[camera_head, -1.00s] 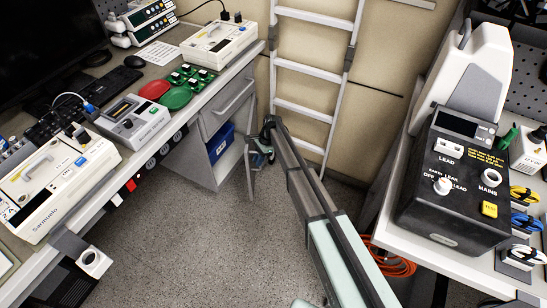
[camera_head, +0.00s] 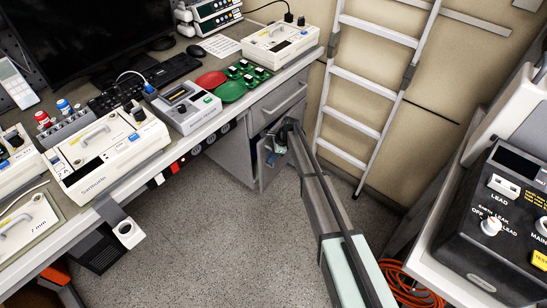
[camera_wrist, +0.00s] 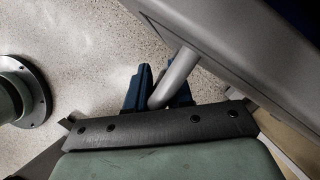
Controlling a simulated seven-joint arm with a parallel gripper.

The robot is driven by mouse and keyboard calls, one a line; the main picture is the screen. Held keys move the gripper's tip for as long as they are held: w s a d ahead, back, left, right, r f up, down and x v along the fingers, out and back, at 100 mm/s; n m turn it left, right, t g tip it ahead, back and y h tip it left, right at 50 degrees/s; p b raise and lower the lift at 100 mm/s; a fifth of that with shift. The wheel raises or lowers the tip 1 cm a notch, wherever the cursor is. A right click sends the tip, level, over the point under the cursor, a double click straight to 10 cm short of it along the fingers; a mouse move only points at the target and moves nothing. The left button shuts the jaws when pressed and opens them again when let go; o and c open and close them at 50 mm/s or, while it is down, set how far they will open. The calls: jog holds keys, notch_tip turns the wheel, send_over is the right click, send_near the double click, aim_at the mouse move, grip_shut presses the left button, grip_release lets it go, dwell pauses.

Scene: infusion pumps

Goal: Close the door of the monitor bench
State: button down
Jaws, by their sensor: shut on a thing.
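The monitor bench (camera_head: 160,157) has a grey cabinet at its far end, with a drawer (camera_head: 278,103) on top and a door (camera_head: 270,172) below. The door stands partly open, swung out from the cabinet; a narrow strip of the inside shows. My gripper (camera_head: 284,133) is at the upper part of the door. In the wrist view, its dark blue fingers (camera_wrist: 158,88) are shut on the silver bar handle (camera_wrist: 174,75), which joins the grey door panel (camera_wrist: 225,42). The fingertips are partly hidden by my wrist in the head view.
A white ladder (camera_head: 365,80) leans on the wall right of the cabinet. A side bench with a black tester (camera_head: 495,225) stands at the right, with an orange cable (camera_head: 405,285) on the floor. The floor (camera_head: 225,215) before the cabinet is clear.

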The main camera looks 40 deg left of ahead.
jog(key=shift+s+d, duration=0.1)
jog(key=shift+s, duration=0.25)
jog(key=c, duration=1.4)
grip_release()
jog(key=shift+o, duration=1.3)
jog(key=shift+w, duration=0.15)
jog(key=shift+w, duration=0.1)
jog(key=v, duration=1.3)
jog(key=shift+r, duration=0.3)
jog(key=shift+w+d, duration=0.1)
jog(key=shift+w, duration=0.05)
jog(key=shift+c, duration=0.2)
